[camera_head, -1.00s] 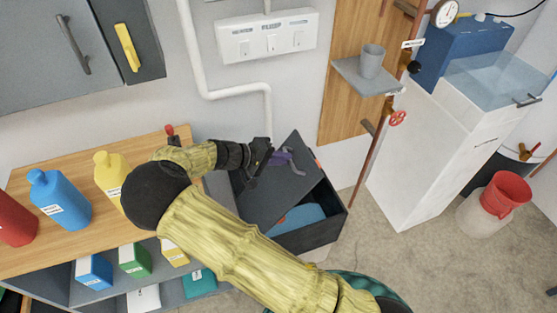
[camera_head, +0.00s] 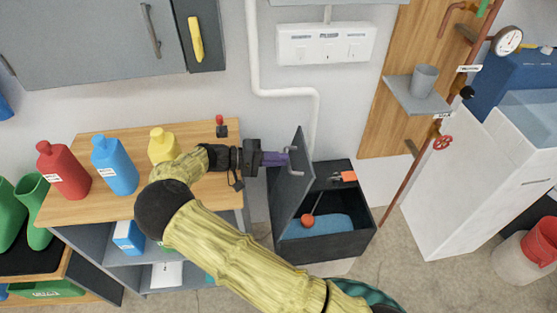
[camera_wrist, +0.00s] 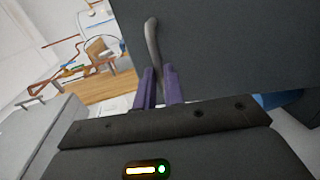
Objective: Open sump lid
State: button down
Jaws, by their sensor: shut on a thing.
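The sump lid (camera_head: 290,190) is a dark grey panel standing nearly upright at the left side of the dark sump box (camera_head: 330,246). Its curved metal handle (camera_head: 294,160) is on the face toward the left wall side. My gripper (camera_head: 283,159) has purple fingers shut on the handle. In the wrist view the fingers (camera_wrist: 158,88) close around the lower end of the handle (camera_wrist: 152,42), with the lid (camera_wrist: 225,60) filling the upper right. Inside the box, blue water (camera_head: 325,226) and a red-orange float ball (camera_head: 307,221) on a rod show.
A wooden-topped shelf (camera_head: 100,208) with red, blue and yellow bottles stands left of the box, under my arm. A white pipe (camera_head: 316,120) runs down the wall behind. A red valve wheel (camera_head: 443,143) and white tank (camera_head: 450,190) are to the right. Floor between box and tank is clear.

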jog(key=shift+a+f, duration=0.25)
jog(key=shift+f, duration=0.05)
jog(key=c, duration=1.5)
grip_release()
jog(key=shift+r, duration=0.1)
notch_tip(320, 180, up, 10)
jog(key=shift+s+f, duration=0.1)
